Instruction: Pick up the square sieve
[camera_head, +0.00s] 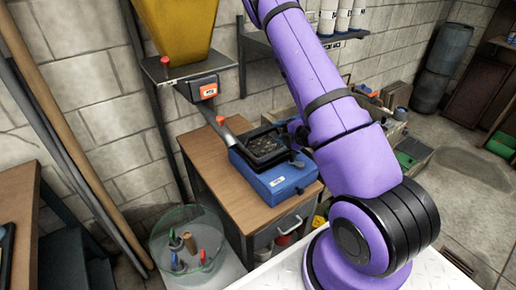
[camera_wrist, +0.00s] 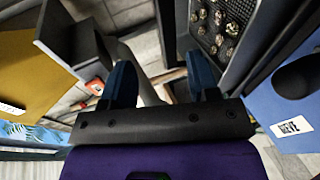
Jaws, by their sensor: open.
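The square sieve (camera_head: 268,146) is a black, square-rimmed tray with a dark mesh and small lumps in it. It sits on top of a blue box (camera_head: 277,182) on the wooden cabinet. In the wrist view the sieve (camera_wrist: 228,22) fills the upper right, its lumps showing brass-coloured, beside the blue box labelled SIEVE (camera_wrist: 300,105). My gripper (camera_wrist: 160,68) is open, with two dark blue fingers apart and nothing held between them. The right finger is near the sieve's side; I cannot tell whether it touches. In the head view my arm hides most of the gripper.
A yellow hopper (camera_head: 178,28) on a metal stand with an orange-black box (camera_head: 203,88) stands left of the cabinet (camera_head: 225,180). A wall shelf (camera_head: 300,38) holds white containers. The cabinet top left of the blue box is mostly clear.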

